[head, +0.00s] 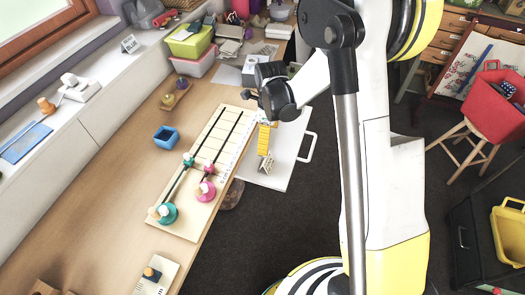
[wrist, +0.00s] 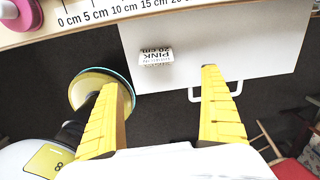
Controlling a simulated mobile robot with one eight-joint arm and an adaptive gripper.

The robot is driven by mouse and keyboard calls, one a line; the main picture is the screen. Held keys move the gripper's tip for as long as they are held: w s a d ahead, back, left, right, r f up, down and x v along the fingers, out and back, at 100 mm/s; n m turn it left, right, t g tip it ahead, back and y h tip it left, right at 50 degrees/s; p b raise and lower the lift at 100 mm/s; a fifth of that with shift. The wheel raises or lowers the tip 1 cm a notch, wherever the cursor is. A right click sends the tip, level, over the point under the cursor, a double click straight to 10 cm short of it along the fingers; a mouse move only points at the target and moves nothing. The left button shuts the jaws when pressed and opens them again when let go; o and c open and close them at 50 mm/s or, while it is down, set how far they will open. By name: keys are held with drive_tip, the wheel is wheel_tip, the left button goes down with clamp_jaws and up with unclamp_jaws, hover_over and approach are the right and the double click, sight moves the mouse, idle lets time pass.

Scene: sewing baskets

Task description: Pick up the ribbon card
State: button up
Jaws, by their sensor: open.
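The ribbon card (wrist: 156,58) is a small white card with dark print that reads "PINK" and "20 cm". In the wrist view it is upside down and lies over the white board (wrist: 240,35), in front of the space between my fingers. In the head view the card (head: 265,164) shows just below my fingertips, near the board's lower left part. My gripper (wrist: 160,80) is open, with its two yellow fingers spread wide and nothing between them. In the head view my gripper (head: 264,146) is over the white board (head: 277,180), close to the card. I cannot tell the exact gap.
A wooden measuring board (head: 185,219) with teal and pink spools lies on the table left of the white board. A blue box (head: 166,138) stands farther left. The white board juts past the table edge over dark floor. A red tub on a stool (head: 490,105) stands at right.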

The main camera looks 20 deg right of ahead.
sight(266, 159)
drive_tip(key=shift+w+f+m, duration=0.2)
drive_tip(key=shift+f+m, duration=0.3)
drive_tip(key=shift+f, duration=0.55)
wheel_tip(266, 159, down, 6)
drive_tip(key=b, duration=0.2)
drive_tip(key=shift+r+b, duration=0.2)
drive_tip(key=shift+b, duration=0.1)
drive_tip(key=f+b, duration=0.2)
drive_tip(key=f, duration=0.1)
drive_tip(key=f+b, duration=0.1)
drive_tip(key=f, duration=0.1)
drive_tip(key=shift+s+a, duration=0.2)
drive_tip(key=shift+a, duration=0.2)
drive_tip(key=shift+r, duration=0.1)
drive_tip(key=c, duration=0.9)
